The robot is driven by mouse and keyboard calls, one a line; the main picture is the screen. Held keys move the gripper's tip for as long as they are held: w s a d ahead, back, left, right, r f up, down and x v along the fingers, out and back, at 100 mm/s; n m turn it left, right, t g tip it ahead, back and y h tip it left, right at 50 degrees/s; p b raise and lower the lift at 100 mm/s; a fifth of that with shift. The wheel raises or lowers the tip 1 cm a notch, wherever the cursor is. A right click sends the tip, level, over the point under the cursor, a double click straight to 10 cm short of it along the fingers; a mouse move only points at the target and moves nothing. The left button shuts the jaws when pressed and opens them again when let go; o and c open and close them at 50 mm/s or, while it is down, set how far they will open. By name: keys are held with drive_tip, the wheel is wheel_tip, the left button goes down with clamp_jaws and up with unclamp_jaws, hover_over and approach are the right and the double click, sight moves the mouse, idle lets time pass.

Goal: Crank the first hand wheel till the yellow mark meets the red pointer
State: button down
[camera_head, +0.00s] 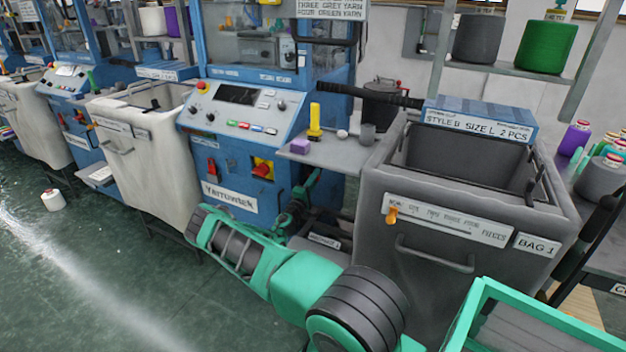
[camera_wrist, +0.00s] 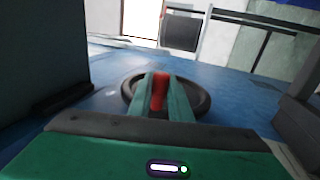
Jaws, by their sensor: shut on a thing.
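In the wrist view a dark round hand wheel (camera_wrist: 204,98) stands against a blue surface. A red handle (camera_wrist: 159,88) on it lies between the two teal fingers of my gripper (camera_wrist: 160,104), which is shut on it. The fingers hide part of the wheel. I cannot make out the yellow mark or a separate red pointer. In the head view my gripper (camera_head: 301,192) is low at the right front side of the blue knitting machine (camera_head: 228,160). There the wheel is hidden or too small to tell.
A grey bin (camera_head: 440,280) labelled "BAG 1" stands close to the right of my arm. A pale bin (camera_head: 150,160) stands to the left. A grey shelf (camera_head: 335,152) with a yellow spool sits just above my gripper. Open green floor (camera_head: 110,270) lies at the left.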

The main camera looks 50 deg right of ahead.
drive_tip(key=shift+f, duration=0.1)
drive_tip(key=c, duration=1.6)
unclamp_jaws()
drive_tip(key=shift+c, duration=0.2)
drive_tip(key=v, duration=1)
drive_tip(key=shift+a+f, duration=0.15)
drive_tip(key=shift+a, duration=0.2)
